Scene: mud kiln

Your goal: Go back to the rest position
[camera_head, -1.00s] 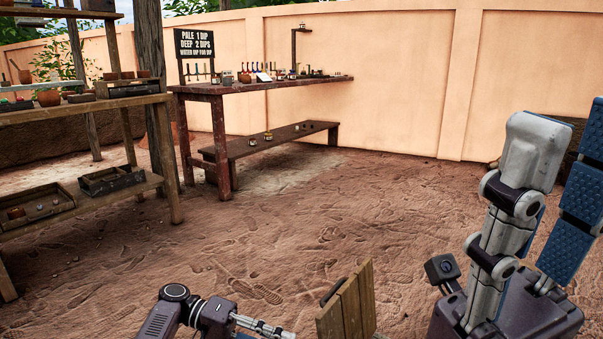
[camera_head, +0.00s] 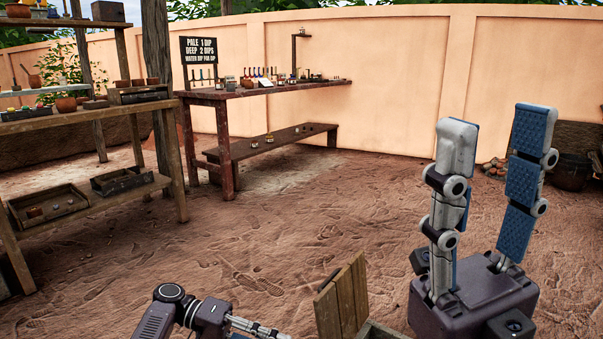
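My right gripper (camera_head: 495,125) stands at the right of the head view with its two blue-padded fingers pointing up. The fingers are apart, and nothing is held between them; bare ground and wall show through the gap. My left gripper (camera_head: 255,327) is at the bottom edge, left of centre, with only its body and part of a finger showing. The rest of it is cut off by the frame, so its opening cannot be judged.
A wooden box with a raised lid (camera_head: 343,296) is at the bottom centre, between the grippers. Shelves (camera_head: 95,119) stand at left, a worktable (camera_head: 265,91) with a low bench (camera_head: 270,143) behind. A dark pot (camera_head: 571,172) is at far right. The middle ground is clear.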

